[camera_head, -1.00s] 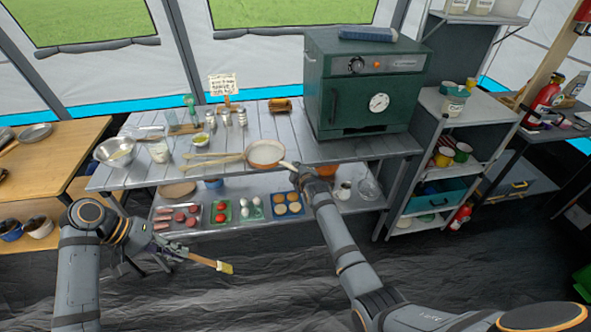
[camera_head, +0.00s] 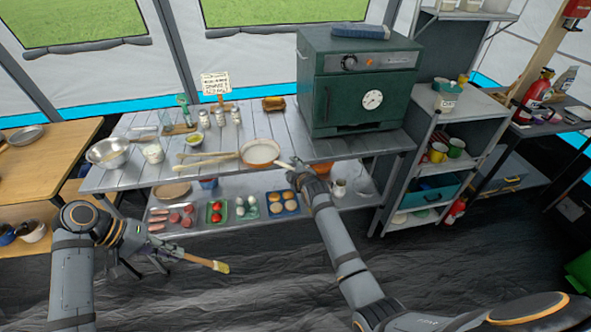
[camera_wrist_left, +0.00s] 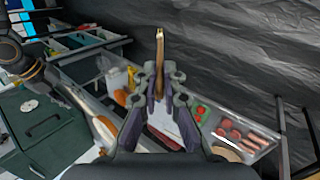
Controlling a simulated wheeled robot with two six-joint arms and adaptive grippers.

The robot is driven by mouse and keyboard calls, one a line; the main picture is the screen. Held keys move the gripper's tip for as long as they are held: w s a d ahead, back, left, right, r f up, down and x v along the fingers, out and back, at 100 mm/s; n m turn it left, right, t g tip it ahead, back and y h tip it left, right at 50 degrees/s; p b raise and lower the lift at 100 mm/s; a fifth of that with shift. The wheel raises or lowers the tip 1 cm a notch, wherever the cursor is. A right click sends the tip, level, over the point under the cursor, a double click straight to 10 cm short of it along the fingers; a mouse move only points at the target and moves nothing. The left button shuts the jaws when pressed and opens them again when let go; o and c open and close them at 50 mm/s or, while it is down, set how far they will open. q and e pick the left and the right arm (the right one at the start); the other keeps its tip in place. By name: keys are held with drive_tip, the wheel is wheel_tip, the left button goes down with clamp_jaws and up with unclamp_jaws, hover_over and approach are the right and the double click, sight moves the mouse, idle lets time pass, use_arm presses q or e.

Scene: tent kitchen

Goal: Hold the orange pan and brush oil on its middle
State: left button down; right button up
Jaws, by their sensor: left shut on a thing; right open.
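The orange pan (camera_head: 260,149), with a pale inside, sits near the front edge of the metal table. Its light handle (camera_head: 285,165) points right, toward my right gripper (camera_head: 299,167). My right gripper is open at the handle's end; whether it touches the handle is too small to tell. My left gripper (camera_head: 172,252) is shut on the brush (camera_head: 205,262), which has a wooden handle and yellow bristles. The brush is in front of the table and lower than the pan, bristles pointing right. In the left wrist view the brush (camera_wrist_left: 159,62) stands between the fingers, and the pan (camera_wrist_left: 104,128) shows at lower left.
A green oven (camera_head: 358,90) stands right of the pan. Wooden utensils (camera_head: 207,160) lie left of it, with a metal bowl (camera_head: 108,152) and a white jar (camera_head: 153,153) farther left. Food trays (camera_head: 282,203) fill the lower shelf. The dark floor in front is clear.

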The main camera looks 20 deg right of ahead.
drive_tip(key=shift+w+r+v, duration=0.1)
drive_tip(key=shift+r+v, duration=0.1)
drive_tip(key=shift+v, duration=0.6)
drive_tip(key=shift+w+r+v, duration=0.1)
drive_tip(key=shift+r+v, duration=0.05)
drive_tip(key=shift+v, duration=0.65)
drive_tip(key=shift+w+r+v, duration=0.1)
drive_tip(key=shift+r+v, duration=0.1)
drive_tip(key=shift+v, duration=0.6)
drive_tip(key=shift+f, duration=0.1)
